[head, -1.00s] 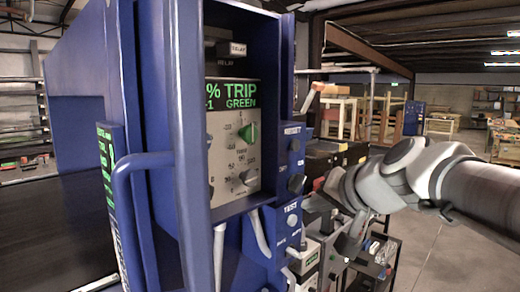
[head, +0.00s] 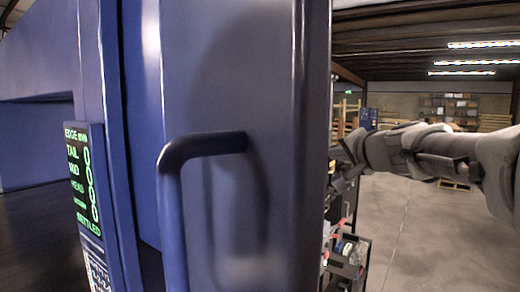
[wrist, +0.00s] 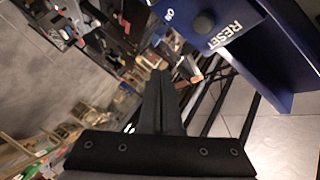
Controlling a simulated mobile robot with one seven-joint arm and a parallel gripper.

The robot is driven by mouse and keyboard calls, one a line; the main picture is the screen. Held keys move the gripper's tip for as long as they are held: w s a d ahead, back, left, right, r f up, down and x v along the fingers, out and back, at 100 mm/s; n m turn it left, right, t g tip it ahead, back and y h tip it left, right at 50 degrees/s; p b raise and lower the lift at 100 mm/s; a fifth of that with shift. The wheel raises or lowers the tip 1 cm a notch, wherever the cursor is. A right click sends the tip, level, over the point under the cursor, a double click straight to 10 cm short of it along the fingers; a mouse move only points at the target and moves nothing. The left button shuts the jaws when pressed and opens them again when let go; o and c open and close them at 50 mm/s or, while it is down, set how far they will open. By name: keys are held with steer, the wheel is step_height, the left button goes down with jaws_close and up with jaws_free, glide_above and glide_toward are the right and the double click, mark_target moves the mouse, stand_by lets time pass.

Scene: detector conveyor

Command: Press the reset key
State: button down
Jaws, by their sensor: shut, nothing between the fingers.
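The blue panel (wrist: 243,48) is at the upper right of the wrist view, with a white RESET label on it. The reset key (wrist: 204,22), a dark round button, sits beside that label. My gripper (wrist: 160,75) is shut and empty, its fingers pointing up the picture. Its tips appear apart from the key, to the left of and below it in the picture. In the head view the blue cabinet (head: 225,70) hides the control face and the key. My arm reaches in from the right, and its fingertips cannot be made out there.
A blue handle (head: 205,145) stands out from the cabinet's near side. A lit display (head: 85,180) is at the left. A dark cart (head: 347,255) with small items stands behind the cabinet. Open floor (head: 425,235) lies to the right.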

stand_by(0.4)
steer(key=w+a+p, duration=0.2)
steer(key=w+a, duration=0.3)
steer(key=a, duration=0.2)
stand_by(0.3)
steer(key=shift+w+a, duration=0.1)
steer(key=shift+w, duration=0.05)
stand_by(1.8)
steer(key=shift+w+a, duration=0.2)
steer(key=shift+a, duration=0.1)
steer(key=shift+w+a, duration=0.3)
steer(key=shift+a, duration=0.1)
stand_by(0.8)
stand_by(0.3)
steer(key=shift+s+d, duration=0.55)
steer(key=shift+d, duration=0.2)
